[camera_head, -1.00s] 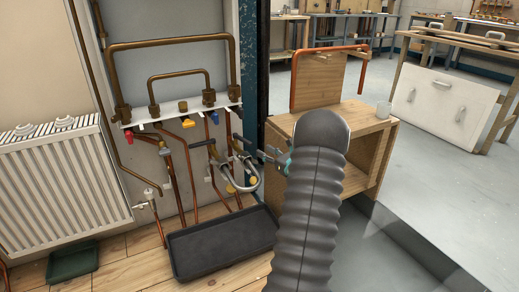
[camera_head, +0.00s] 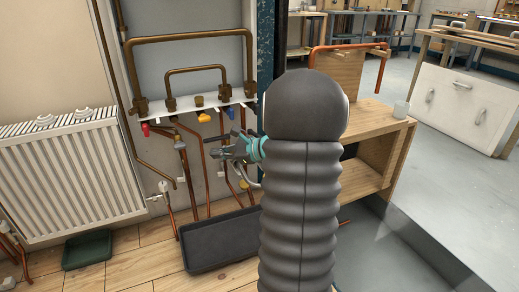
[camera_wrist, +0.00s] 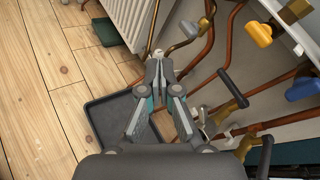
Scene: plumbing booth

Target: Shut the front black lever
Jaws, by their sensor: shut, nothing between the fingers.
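Two black levers sit on brass valves on the copper pipes, both in the wrist view. One black lever (camera_wrist: 232,88) is right of my fingers, slanting across the picture; the other black lever (camera_wrist: 265,155) is at the lower right. I cannot tell for sure which is the front one. In the head view a black lever (camera_head: 216,139) shows just above my fingers, and my arm hides part of the valves. My gripper (camera_wrist: 157,62) is shut and empty, left of the levers and apart from them in the wrist view. It also shows beside the pipes in the head view (camera_head: 220,153).
A black tray (camera_head: 215,243) lies on the wooden floor below the pipes, with a green tray (camera_head: 87,250) to its left. A white radiator (camera_head: 60,170) hangs on the left. Yellow (camera_wrist: 258,33) and blue (camera_wrist: 302,88) handles are near the levers. A wooden cabinet (camera_head: 390,130) stands right.

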